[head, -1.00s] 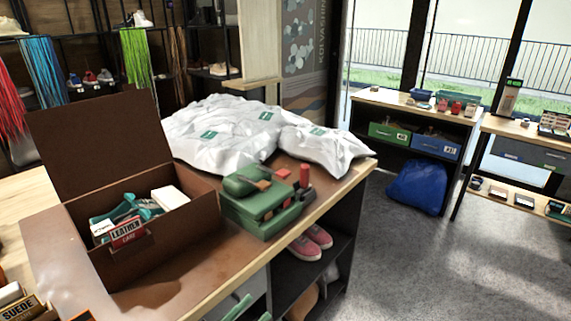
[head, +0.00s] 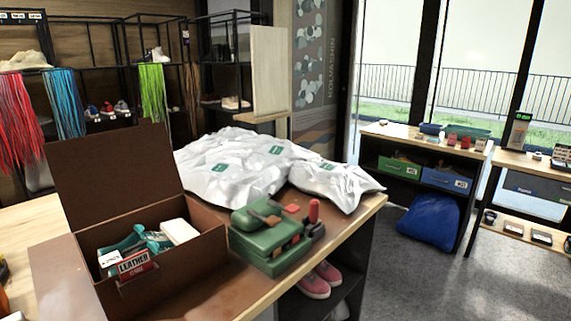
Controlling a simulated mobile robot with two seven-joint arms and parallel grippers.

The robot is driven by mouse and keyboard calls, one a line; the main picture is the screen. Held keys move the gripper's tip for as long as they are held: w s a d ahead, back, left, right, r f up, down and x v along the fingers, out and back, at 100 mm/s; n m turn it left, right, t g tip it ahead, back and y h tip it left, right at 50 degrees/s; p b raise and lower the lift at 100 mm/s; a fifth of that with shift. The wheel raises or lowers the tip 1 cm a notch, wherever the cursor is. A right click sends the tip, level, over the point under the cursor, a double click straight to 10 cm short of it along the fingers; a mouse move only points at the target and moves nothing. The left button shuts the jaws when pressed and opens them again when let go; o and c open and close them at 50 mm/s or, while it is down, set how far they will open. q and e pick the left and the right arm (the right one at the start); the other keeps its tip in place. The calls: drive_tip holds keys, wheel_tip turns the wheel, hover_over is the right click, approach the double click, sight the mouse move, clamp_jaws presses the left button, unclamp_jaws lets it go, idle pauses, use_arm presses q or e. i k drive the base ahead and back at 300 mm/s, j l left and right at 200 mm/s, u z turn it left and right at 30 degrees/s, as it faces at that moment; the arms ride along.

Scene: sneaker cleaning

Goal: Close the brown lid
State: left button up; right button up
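The brown lid (head: 115,178) stands open, tilted slightly back from upright, along the rear edge of the brown box (head: 180,275). The box sits on the brown mat at the left of the counter. Inside the box are a teal item (head: 150,240), a white block (head: 179,231) and a red "LEATHER" package (head: 134,264) near the front wall. Neither of my grippers is in the head view.
A green case (head: 268,238) stands just right of the box, with a red-handled item (head: 314,214) beside it. White bags (head: 230,170) lie behind the box. Pink shoes (head: 318,280) sit on a shelf below the counter. Open floor (head: 420,280) lies to the right.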

sight(98, 178)
drive_tip(key=k+j+z, duration=0.2)
drive_tip(key=k+j, duration=0.85)
drive_tip(key=k+j+z, duration=0.1)
drive_tip(key=j, duration=0.35)
drive_tip(key=k+j, duration=0.35)
drive_tip(key=j+z, duration=0.15)
drive_tip(key=j, duration=0.35)
drive_tip(key=k+j+z, duration=0.1)
drive_tip(key=j, duration=0.4)
drive_tip(key=j+z, duration=0.15)
drive_tip(key=j, duration=0.8)
drive_tip(key=i+j, duration=0.15)
drive_tip(key=j, duration=0.2)
drive_tip(key=i+j, duration=0.1)
drive_tip(key=j, duration=0.2)
drive_tip(key=i+j+z, duration=0.1)
drive_tip(key=j, duration=0.25)
drive_tip(key=i+j, duration=0.15)
drive_tip(key=j, duration=0.15)
